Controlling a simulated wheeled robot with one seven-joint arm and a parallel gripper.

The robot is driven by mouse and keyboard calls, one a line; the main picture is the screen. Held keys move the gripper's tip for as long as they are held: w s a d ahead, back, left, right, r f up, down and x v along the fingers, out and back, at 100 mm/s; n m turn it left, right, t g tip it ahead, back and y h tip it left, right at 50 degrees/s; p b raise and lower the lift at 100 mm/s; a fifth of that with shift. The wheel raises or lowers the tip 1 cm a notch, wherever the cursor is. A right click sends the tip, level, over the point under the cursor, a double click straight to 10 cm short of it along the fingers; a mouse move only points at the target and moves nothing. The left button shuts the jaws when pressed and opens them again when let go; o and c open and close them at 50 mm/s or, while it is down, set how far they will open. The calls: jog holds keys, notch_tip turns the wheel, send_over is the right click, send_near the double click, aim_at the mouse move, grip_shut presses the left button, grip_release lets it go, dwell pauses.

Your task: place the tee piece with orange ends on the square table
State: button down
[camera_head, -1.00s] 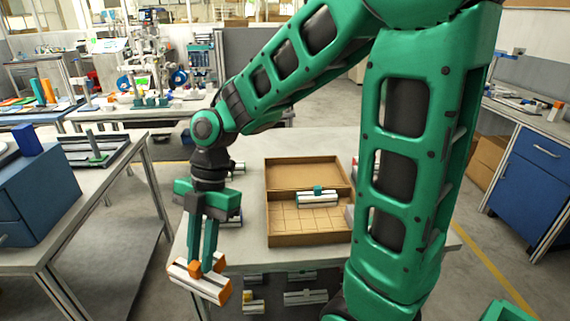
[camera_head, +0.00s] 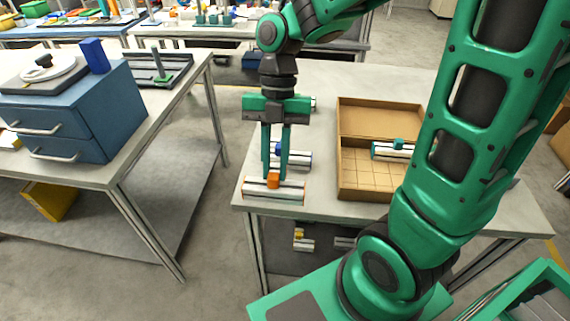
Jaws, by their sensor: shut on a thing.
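My gripper (camera_head: 275,174) points straight down and is shut on the orange block of the tee piece with orange ends (camera_head: 256,188). The tee piece is a pale bar with a dark groove, lying level across the picture, with the orange block standing up at its middle. It appears over the near left corner of the grey-white table (camera_head: 352,78) that bears the cardboard box. I cannot tell whether it touches the top. A similar piece with a blue block (camera_head: 297,160) lies on this table just behind the gripper.
The open cardboard box (camera_head: 373,196) stands right of the gripper, with a green-blocked piece (camera_head: 392,151) in it. Below the top are more pieces, one with a yellow block (camera_head: 303,240). Another table (camera_head: 198,82) at left bears a blue drawer unit (camera_head: 93,120). Floor separates the tables.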

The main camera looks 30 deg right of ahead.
jog(key=shift+w+d+f, duration=0.7)
jog(key=shift+w+f, duration=0.05)
jog(key=shift+f, duration=0.55)
jog(key=shift+w+d+f, duration=0.65)
jog(key=shift+w+f, duration=0.05)
jog(key=shift+f, duration=0.55)
jog(key=shift+w+d+f, duration=0.7)
jog(key=shift+w+f, duration=0.05)
jog(key=shift+f, duration=0.55)
jog(key=c, duration=1.6)
grip_release()
